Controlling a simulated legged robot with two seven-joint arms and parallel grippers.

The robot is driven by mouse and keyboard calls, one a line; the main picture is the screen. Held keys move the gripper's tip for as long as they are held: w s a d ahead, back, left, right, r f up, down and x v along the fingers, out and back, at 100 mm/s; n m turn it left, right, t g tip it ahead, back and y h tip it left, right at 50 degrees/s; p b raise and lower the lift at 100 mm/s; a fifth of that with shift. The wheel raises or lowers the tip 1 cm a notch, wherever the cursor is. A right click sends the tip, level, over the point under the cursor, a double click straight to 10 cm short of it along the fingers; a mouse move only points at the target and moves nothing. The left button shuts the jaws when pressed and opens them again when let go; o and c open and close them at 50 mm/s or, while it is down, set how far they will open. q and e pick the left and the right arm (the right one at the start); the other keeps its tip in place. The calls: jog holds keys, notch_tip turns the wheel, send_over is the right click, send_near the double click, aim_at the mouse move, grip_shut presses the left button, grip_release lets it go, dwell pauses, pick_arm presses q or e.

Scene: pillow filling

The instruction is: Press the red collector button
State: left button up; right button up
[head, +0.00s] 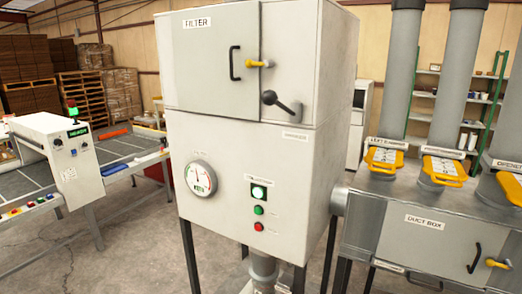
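The collector is a tall off-white cabinet (230,130) on dark legs in the middle of the head view. Its red button (259,227) is the lowest on the right part of the front panel. A green button (259,210) sits just above it, and a lit green indicator (259,192) above that. A round gauge (200,178) is to their left. The upper door is labelled FILTER and is closed. Neither of my grippers is in view, and nothing covers the red button.
A grey duct box (425,229) with yellow-handled gates and vertical pipes stands at the right. A machine with a conveyor table (65,155) is at the left. Stacked pallets (85,95) and a green shelf (450,95) are behind. Concrete floor shows between the machine and the cabinet.

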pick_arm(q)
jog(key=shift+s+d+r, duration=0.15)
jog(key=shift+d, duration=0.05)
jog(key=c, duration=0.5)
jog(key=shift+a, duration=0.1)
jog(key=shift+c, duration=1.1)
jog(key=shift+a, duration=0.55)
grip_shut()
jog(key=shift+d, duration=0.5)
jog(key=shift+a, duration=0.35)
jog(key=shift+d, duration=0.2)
